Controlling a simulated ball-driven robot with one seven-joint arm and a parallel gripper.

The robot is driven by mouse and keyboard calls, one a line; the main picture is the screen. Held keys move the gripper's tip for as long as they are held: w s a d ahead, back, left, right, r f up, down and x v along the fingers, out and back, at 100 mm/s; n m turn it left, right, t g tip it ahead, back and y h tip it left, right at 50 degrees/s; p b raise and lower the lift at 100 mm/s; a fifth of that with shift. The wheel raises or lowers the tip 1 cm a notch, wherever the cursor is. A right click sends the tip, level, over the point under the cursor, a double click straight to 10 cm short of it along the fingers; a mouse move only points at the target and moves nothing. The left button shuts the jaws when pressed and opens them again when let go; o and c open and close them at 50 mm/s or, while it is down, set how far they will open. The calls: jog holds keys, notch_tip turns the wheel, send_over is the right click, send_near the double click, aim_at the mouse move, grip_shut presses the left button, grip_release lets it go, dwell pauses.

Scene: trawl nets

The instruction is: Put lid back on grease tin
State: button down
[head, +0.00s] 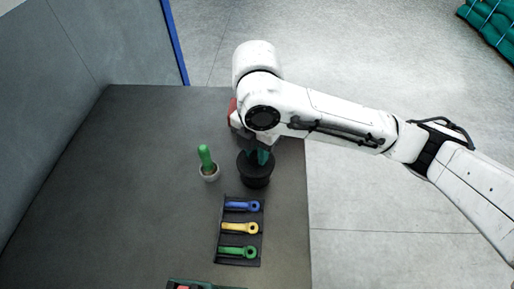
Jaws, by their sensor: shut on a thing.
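A dark round tin (256,183) stands near the right edge of the grey table. A wide dark disc, which looks like its lid (245,162), shows at the top of it. My gripper (263,157) points down from above, with teal fingers at this disc. It is shut on what appears to be the lid, though the grip is mostly hidden by my arm. I cannot tell whether the lid rests on the tin or is held just above it.
A pale cup (210,174) with a green-handled tool (205,157) stands left of the tin. A dark tray (222,242) holds blue, yellow and green tools in front. A red thing (232,107) is partly behind my arm. The table's left side is clear.

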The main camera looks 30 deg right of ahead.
jog(key=shift+c, duration=1.9)
grip_release()
jog(key=shift+r+p, duration=3.05)
jog(key=shift+r, duration=0.45)
grip_shut()
jog(key=shift+f, duration=0.15)
jog(key=shift+f+b, duration=0.35)
jog(key=shift+b, duration=0.05)
